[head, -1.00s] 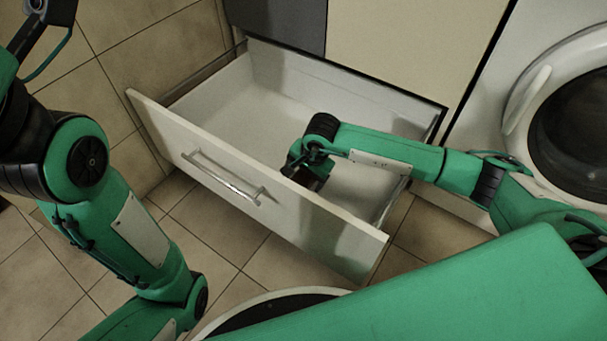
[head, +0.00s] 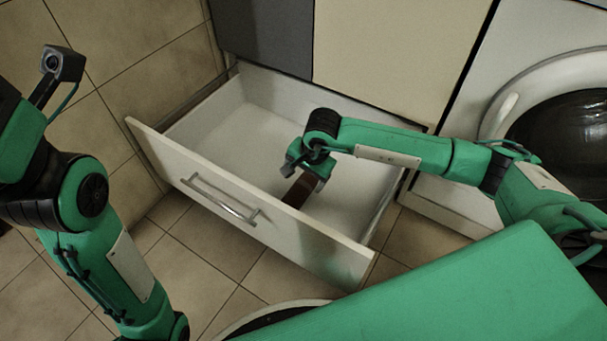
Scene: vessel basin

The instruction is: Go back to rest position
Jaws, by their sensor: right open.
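My right arm reaches from the right over an open white drawer (head: 345,252). My right gripper (head: 305,177) points down into the drawer, near its front panel, and is open. A dark brown object (head: 300,192) shows just below the gripper, inside the drawer. Its lower part is hidden by the front panel, and I cannot tell whether the gripper touches it. My left arm stands at the left edge. Its gripper is outside the picture.
The drawer's front has a metal bar handle (head: 220,198). Behind it are a dark grey panel (head: 265,35) and a cream cabinet door (head: 395,60). A washing machine (head: 500,125) stands at the right. Tiled floor (head: 200,250) lies in front of the drawer.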

